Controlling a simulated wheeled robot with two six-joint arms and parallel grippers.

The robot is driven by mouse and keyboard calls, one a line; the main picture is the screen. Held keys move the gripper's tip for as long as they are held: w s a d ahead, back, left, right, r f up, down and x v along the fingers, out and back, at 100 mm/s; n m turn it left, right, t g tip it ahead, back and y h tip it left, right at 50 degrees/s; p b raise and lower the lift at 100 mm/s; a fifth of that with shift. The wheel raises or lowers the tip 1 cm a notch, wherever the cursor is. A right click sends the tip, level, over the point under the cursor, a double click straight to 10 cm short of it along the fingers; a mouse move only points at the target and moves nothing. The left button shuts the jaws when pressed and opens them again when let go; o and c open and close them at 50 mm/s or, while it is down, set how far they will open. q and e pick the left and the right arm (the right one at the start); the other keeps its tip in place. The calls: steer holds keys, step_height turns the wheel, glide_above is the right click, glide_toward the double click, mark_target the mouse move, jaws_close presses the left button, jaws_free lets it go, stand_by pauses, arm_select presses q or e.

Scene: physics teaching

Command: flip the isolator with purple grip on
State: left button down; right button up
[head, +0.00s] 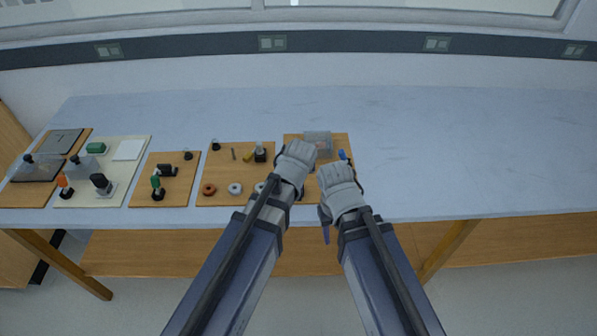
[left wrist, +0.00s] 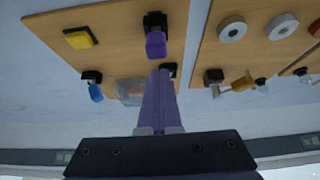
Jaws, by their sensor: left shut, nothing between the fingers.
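The isolator with the purple grip (left wrist: 155,42) shows in the left wrist view, a black base with a purple handle on a wooden board (left wrist: 110,24). My left gripper (left wrist: 164,73) is shut and empty. Its two purple-blue fingers lie side by side, with their tips just below the purple grip in that picture; I cannot tell whether they touch it. In the head view my left gripper's body (head: 297,160) is over the left part of the board, and the arms hide the purple grip. My right gripper (head: 340,185) is at the board's front right; its jaw opening is hidden.
An isolator with a blue grip (left wrist: 95,92), a yellow block (left wrist: 80,38) and a clear box (head: 318,140) share the board. A neighbouring board (head: 225,180) holds ring-shaped parts. More boards lie left. The table (head: 480,150) is clear on the right.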

arm_select(q)
step_height(320, 180, up, 9)
steer(key=s+p, duration=0.2)
steer(key=p, duration=0.7)
steer(key=shift+d, duration=0.1)
steer(key=shift+s+r, duration=0.1)
